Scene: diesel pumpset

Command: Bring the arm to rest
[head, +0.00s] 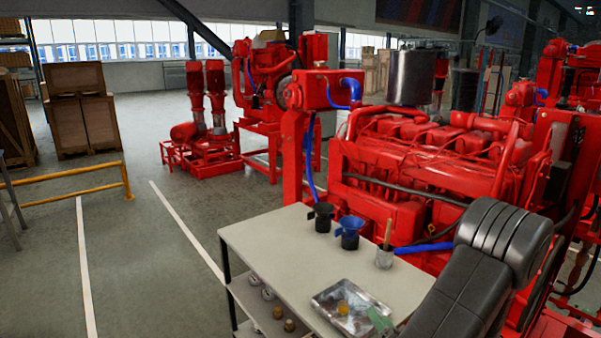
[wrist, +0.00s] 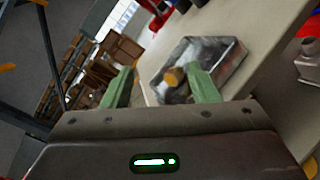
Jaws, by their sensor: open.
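My gripper (wrist: 160,90) shows in the wrist view with its two green fingers wide apart. It is open, and nothing is held between the fingers. A metal tray (wrist: 226,58) on the table lies beyond the fingers, with a small yellow-brown piece (wrist: 174,77) that shows between them. In the head view my dark arm crosses the lower right, and a green fingertip shows over the right side of the tray (head: 330,298). The rest of my gripper is hidden there behind the arm.
The pale table (head: 265,240) carries a black funnel (head: 321,217), a blue funnel (head: 349,232) and a cup (head: 385,258) with a brush. Small parts sit on its lower shelf. The red diesel pumpset (head: 430,160) stands close behind. Open floor lies left, with a yellow rail (head: 75,175).

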